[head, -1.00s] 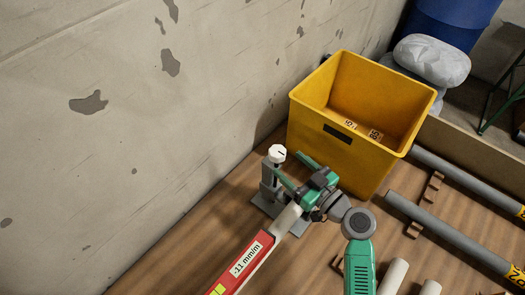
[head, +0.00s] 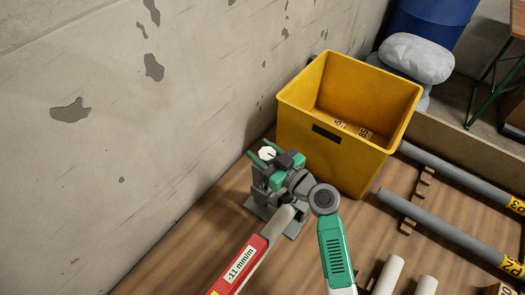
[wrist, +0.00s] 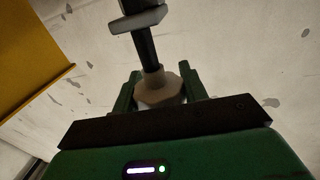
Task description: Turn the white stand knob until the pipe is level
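The white stand knob (head: 267,153) tops a grey pipe stand (head: 254,206) by the wall. The off-white pipe (head: 280,220) runs from the stand toward the lower left. A red level (head: 238,266) on it reads -11 mm/m. My gripper (head: 259,150) is at the knob, its green fingers apart on either side. In the wrist view, the knob (wrist: 160,90) sits between the fingers, with little or no gap visible. I cannot see clear contact. The stand's dark screw rises past the knob in that view.
A yellow bin (head: 300,105) stands close behind the stand and my gripper. The concrete wall (head: 150,130) is close on the left. Grey pipes (head: 440,228) lie on wooden blocks at the right. Short white pipes (head: 388,275) are at the lower right.

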